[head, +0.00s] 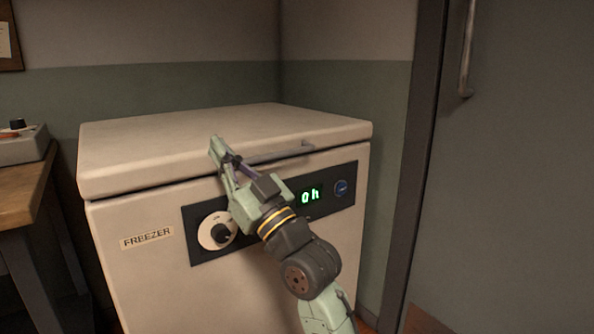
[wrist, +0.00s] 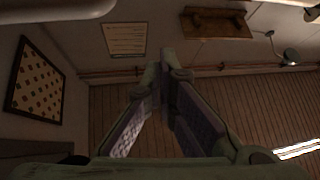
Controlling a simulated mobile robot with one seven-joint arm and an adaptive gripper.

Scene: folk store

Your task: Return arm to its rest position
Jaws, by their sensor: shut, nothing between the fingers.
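My gripper (head: 216,147) is shut and empty. In the head view it is in front of the freezer's upper front edge, its tips near the left end of the lid handle (head: 275,153). I cannot tell whether it touches the handle or lid. My arm reaches up to it from the bottom right.
A wooden table (head: 22,185) with a grey device (head: 22,146) stands at the left. A grey door (head: 510,180) with a vertical handle (head: 467,50) is at the right. The wrist view shows a framed board (wrist: 36,82), a wall shelf (wrist: 216,24) and a lamp (wrist: 290,57).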

